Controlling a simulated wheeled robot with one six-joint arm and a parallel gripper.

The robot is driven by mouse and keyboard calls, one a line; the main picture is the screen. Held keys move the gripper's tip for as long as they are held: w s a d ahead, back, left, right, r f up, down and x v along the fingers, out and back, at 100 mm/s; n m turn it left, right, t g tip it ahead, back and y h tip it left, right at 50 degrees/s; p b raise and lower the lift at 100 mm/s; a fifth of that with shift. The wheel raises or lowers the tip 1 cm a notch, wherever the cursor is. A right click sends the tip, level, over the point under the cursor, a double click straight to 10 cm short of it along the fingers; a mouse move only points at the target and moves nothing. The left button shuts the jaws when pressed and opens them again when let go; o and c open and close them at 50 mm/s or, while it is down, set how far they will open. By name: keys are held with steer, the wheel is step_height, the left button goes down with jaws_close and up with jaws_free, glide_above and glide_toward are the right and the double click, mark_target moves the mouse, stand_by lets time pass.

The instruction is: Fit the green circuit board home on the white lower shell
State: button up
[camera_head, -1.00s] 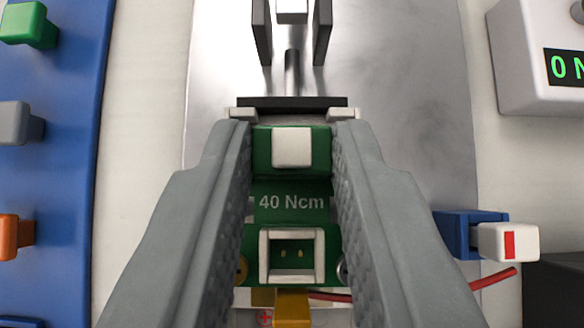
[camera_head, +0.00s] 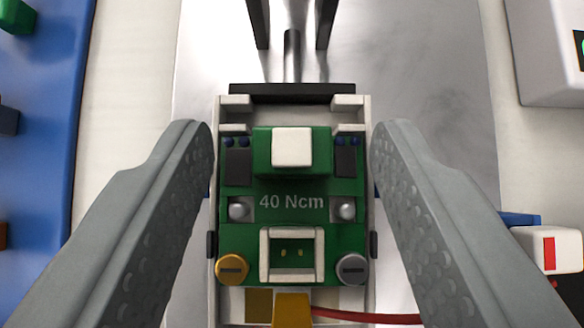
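The green circuit board (camera_head: 291,232) lies inside the white lower shell (camera_head: 365,118) in the middle of the camera_head view. It carries a white block, a white socket, the marking "40 Ncm", a gold screw (camera_head: 232,268) and a grey screw (camera_head: 352,268). The board looks level between the shell's side walls; whether it is fully seated I cannot tell. My gripper (camera_head: 292,135) is open, with one finger on each side of the shell. Both fingers are clear of the board.
A dark fixture (camera_head: 292,92) with upright posts borders the shell's far end on a metal plate (camera_head: 440,60). A red wire (camera_head: 365,317) and a yellow plug sit at the near end. A blue rack (camera_head: 38,165) stands left; a grey-white box (camera_head: 545,55) is at the upper right.

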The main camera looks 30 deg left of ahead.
steer(key=v, duration=1.7)
steer(key=shift+s, duration=0.15)
steer(key=shift+d+r, duration=0.1)
steer(key=shift+r, duration=0.1)
stand_by(0.5)
steer(key=s+d+r+m+t+h, duration=0.1)
steer(key=s+d+r+t, duration=0.2)
steer(key=d, duration=0.5)
steer(key=s+d+r+m+t, duration=0.2)
steer(key=d+r, duration=0.2)
steer(key=d, duration=0.4)
steer(key=s+d+r+m+t+h, duration=0.1)
steer(key=s+d+r+t, duration=0.2)
steer(key=d, duration=0.5)
steer(key=s+d+r+m+t+h, duration=0.1)
steer(key=s+d+r+m+h, duration=0.1)
steer(key=s+d, duration=0.6)
steer(key=shift+d+r+t+h, duration=0.25)
steer(key=shift+r+t+h, duration=0.15)
steer(key=shift+r, duration=0.25)
